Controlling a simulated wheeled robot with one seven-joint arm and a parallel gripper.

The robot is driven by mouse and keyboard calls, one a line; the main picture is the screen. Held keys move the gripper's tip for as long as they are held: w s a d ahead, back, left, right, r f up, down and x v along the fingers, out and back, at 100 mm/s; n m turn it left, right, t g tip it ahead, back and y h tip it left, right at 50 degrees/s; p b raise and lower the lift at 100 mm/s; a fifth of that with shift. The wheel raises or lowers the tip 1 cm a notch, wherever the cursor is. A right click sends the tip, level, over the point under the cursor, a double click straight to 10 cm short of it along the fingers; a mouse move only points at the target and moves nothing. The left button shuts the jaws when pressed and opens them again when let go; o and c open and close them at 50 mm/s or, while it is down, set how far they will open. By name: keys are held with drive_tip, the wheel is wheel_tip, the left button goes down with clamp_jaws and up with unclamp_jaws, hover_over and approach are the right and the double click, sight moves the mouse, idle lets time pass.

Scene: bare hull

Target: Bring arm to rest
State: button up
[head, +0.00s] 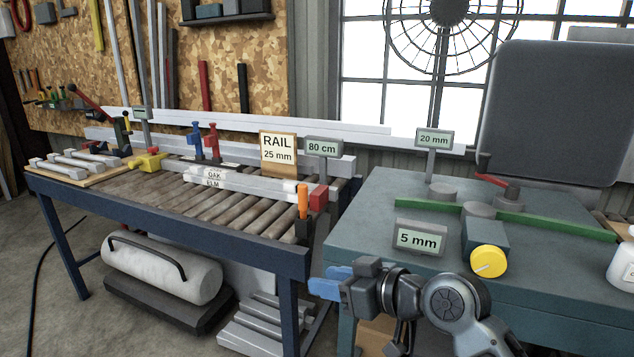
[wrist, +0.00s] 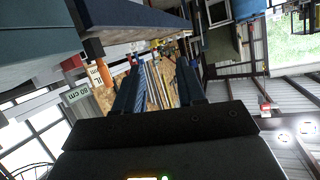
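My gripper (head: 329,281) is in front of the gap between the roller table and the grey-green bench, its blue fingertips pointing left. In the wrist view my gripper (wrist: 158,88) shows two dark fingers with a clear gap between them, so it is open and holds nothing. My arm comes up from the bottom right of the head view and stays clear of the signs and benches as far as I can see.
The roller table (head: 180,228) carries pale rails (head: 245,184), clamps and a RAIL 25 mm sign (head: 277,154). The grey-green bench (head: 375,215) holds a 5 mm sign (head: 420,239), a yellow knob (head: 488,261) and a white bottle (head: 622,266).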

drive_tip(key=s+d+f+m+t+h, duration=0.2)
drive_tip(key=s+f+m, duration=0.15)
drive_tip(key=s, duration=0.45)
drive_tip(key=s+d+f+m+t+h, duration=0.1)
drive_tip(key=s+f+m+t+h, duration=0.2)
drive_tip(key=s, duration=0.5)
drive_tip(key=s+d+f+m+t+h, duration=0.1)
drive_tip(key=s+d+f+m+h, duration=0.15)
drive_tip(key=s+m, duration=0.45)
drive_tip(key=s+d+r+n+h, duration=0.1)
drive_tip(key=s+d, duration=0.5)
drive_tip(key=s, duration=0.6)
drive_tip(key=s+d+r+n+h, duration=0.2)
drive_tip(key=s+d+r+n, duration=0.2)
drive_tip(key=s, duration=0.8)
drive_tip(key=shift+s+d+r, duration=0.2)
drive_tip(key=shift+s+d, duration=0.1)
drive_tip(key=shift+d, duration=0.85)
